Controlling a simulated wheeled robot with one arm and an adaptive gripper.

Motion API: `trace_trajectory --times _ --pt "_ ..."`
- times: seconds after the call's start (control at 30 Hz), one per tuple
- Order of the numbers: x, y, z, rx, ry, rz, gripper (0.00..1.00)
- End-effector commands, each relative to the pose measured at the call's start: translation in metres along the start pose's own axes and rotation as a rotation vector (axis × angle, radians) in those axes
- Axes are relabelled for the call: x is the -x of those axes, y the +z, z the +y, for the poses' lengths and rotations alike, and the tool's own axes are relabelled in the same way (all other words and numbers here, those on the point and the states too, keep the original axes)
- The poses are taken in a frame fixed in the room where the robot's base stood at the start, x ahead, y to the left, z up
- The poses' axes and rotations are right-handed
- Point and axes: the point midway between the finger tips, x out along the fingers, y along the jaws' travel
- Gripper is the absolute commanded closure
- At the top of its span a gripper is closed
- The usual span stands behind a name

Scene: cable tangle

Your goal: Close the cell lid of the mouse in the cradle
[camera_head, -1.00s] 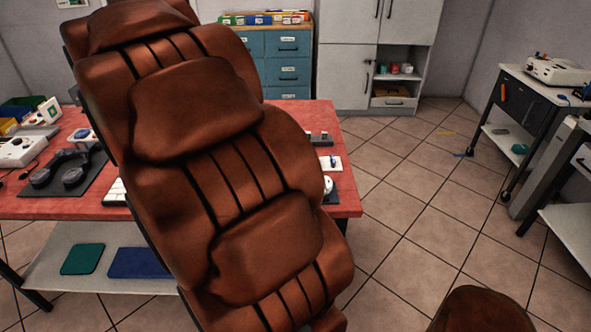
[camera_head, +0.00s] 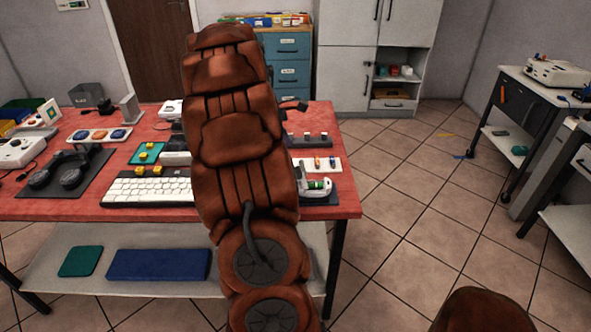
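A white mouse (camera_head: 318,184) sits in a dark cradle (camera_head: 324,198) at the right front of the red table (camera_head: 347,206). A green piece shows on the mouse's upper side, which looks like a cell in an open bay. The lid itself is too small to tell apart. My brown padded arm stands upright across the middle of the view, just left of the mouse, and covers part of the table. My gripper cannot be made out; it is not visible beyond the arm.
A white keyboard (camera_head: 148,188) and a headset on a dark mat (camera_head: 62,190) lie left of my arm. A pale strip with small coloured parts (camera_head: 318,164) and a dark block row (camera_head: 306,140) lie behind the mouse.

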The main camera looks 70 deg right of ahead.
Motion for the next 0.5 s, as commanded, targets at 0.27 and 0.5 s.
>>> trace_trajectory --times 0.27,0.5 --pt "-0.036 0.001 -0.001 -0.002 -0.003 0.000 0.15" --pt "-0.064 0.000 -0.001 -0.002 -0.001 0.001 0.15"
